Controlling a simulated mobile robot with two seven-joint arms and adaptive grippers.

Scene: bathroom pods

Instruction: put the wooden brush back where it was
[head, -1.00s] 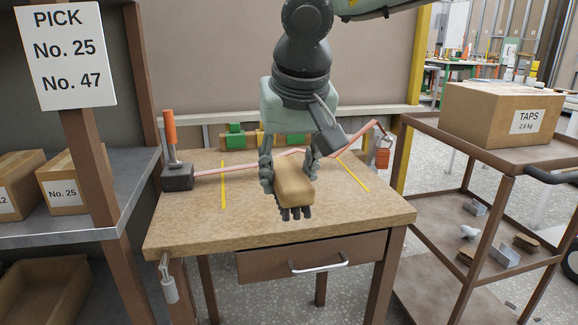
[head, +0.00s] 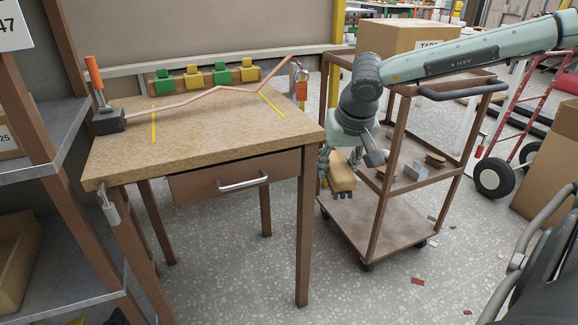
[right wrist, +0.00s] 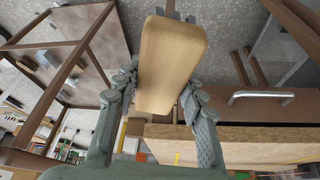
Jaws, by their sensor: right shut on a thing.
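The wooden brush (head: 342,172) is a tan block with short dark bristles at its lower end. My right gripper (head: 339,162) is shut on it and holds it in the air between the workbench and the trolley. In the right wrist view the brush (right wrist: 172,62) sits between the two fingers, its broad wooden face toward the camera. My left gripper is not in view.
The workbench (head: 190,135) has a drawer and carries a red line, yellow tape marks, green and yellow blocks and an orange-handled tool (head: 95,75). The trolley (head: 350,215) stands close on the right, with small parts on its middle shelf and a carton (head: 400,38) on top.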

